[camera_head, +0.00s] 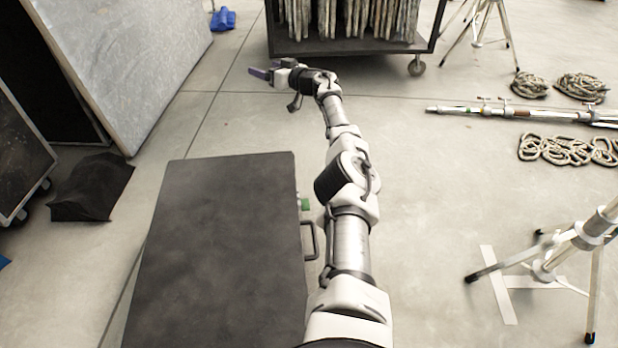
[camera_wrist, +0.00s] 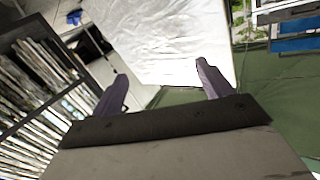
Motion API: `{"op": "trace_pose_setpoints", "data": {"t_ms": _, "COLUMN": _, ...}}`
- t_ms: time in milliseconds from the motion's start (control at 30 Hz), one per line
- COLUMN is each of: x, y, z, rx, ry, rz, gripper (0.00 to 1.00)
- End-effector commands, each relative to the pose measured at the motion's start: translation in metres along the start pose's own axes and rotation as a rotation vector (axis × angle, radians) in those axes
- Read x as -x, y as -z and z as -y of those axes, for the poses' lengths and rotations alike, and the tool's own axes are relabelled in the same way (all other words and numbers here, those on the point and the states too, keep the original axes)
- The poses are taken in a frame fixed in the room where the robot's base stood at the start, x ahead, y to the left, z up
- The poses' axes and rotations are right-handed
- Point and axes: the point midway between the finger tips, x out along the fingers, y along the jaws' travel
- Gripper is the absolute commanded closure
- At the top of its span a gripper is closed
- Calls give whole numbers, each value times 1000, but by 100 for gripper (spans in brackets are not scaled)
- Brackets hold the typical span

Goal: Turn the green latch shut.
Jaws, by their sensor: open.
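The green latch (camera_head: 305,204) is a small green piece on the right side of a large dark case (camera_head: 220,250) in the head view. It sits just above the case's black handle (camera_head: 311,240), close to my arm, which partly crowds it. Whether it is turned open or shut is too small to tell. My gripper (camera_head: 262,72) is stretched out far beyond the case, near the rack, and points left. In the wrist view my gripper (camera_wrist: 160,88) has its two purple fingers wide apart with nothing between them. The latch does not show in the wrist view.
A wheeled rack (camera_head: 345,47) stands behind my gripper. A large grey panel (camera_head: 125,60) leans at the left, with a black bag (camera_head: 92,188) below it. Floor between case and rack is clear.

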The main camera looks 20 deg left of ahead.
Motion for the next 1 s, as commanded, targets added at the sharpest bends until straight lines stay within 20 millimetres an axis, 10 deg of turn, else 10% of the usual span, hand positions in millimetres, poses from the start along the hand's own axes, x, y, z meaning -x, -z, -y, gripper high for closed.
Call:
{"op": "trace_pose_setpoints", "data": {"t_ms": 167, "x": 26, "y": -93, "z": 13, "rx": 189, "ry": 164, "rz": 335, "gripper": 21}}
{"op": "trace_pose_setpoints", "data": {"t_ms": 433, "x": 130, "y": -204, "z": 3, "rx": 335, "ry": 401, "rz": 853, "gripper": 21}}
{"op": "trace_pose_setpoints", "data": {"t_ms": 700, "x": 220, "y": -238, "z": -12, "rx": 335, "ry": 531, "rz": 1173, "gripper": 21}}
{"op": "trace_pose_setpoints", "data": {"t_ms": 1000, "x": 227, "y": -261, "z": -8, "rx": 327, "ry": 550, "rz": 1214, "gripper": 21}}
